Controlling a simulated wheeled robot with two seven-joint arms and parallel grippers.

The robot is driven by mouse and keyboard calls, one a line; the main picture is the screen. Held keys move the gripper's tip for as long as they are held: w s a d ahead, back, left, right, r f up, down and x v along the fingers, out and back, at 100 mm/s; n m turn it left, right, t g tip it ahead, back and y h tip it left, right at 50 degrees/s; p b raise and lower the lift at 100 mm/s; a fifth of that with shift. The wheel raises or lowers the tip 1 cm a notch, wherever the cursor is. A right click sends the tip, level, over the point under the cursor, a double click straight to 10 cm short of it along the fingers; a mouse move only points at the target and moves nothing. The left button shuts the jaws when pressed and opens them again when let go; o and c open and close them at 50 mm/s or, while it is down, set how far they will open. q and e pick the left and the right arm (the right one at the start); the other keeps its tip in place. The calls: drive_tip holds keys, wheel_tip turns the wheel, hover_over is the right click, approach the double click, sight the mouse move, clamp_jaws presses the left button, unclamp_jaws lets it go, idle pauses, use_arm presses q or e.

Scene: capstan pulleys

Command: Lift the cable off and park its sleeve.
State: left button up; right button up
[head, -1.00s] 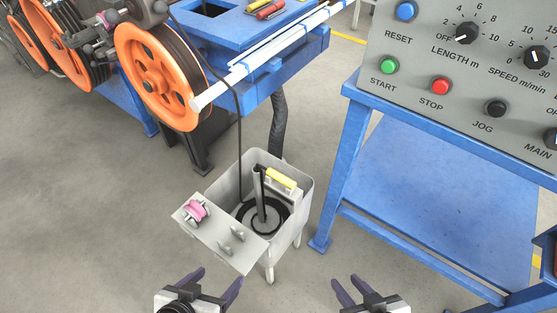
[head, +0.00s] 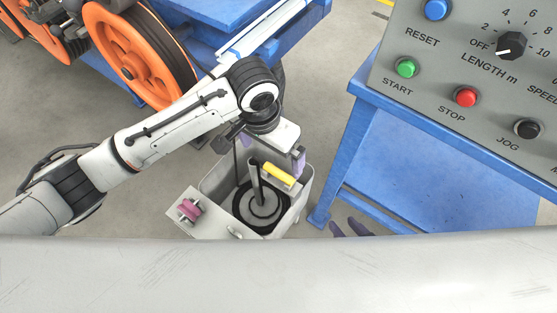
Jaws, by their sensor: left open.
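The yellow sleeve (head: 279,174) lies tilted near the top of the grey post (head: 255,182) in the grey bin (head: 212,183). Black cable (head: 238,195) lies coiled around the post's foot; a strand hangs into the bin from above, partly hidden by my arm. A pink pulley (head: 189,208) sits on the bin's front shelf. My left gripper (head: 272,158) is open just above and behind the sleeve, fingers on either side, apparently not touching it. My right gripper (head: 348,228) shows only its dark fingertips, apart, right of the bin; the rest is hidden.
A blue bench (head: 400,165) with a grey control panel (head: 470,80) stands at the right. An orange spool (head: 128,60) and a blue table (head: 205,15) stand behind. A broad pale surface, apparently my own, covers the bottom of the view.

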use_arm(q)
hover_over(275, 169)
drive_tip(key=s, duration=0.2)
wheel_tip(275, 169, down, 4)
drive_tip(key=f, duration=0.2)
drive_tip(key=w+f, duration=0.1)
drive_tip(key=f, duration=0.1)
drive_tip(key=f+b, duration=0.1)
drive_tip(key=f, duration=0.1)
drive_tip(key=shift+w+a, duration=0.1)
drive_tip(key=shift+w, duration=0.3)
drive_tip(key=shift+r, duration=0.1)
use_arm(e)
drive_tip(key=shift+s+f, duration=0.4)
drive_tip(key=shift+f, duration=0.35)
use_arm(q)
drive_tip(key=c, duration=0.8)
use_arm(e)
drive_tip(key=shift+w, duration=0.1)
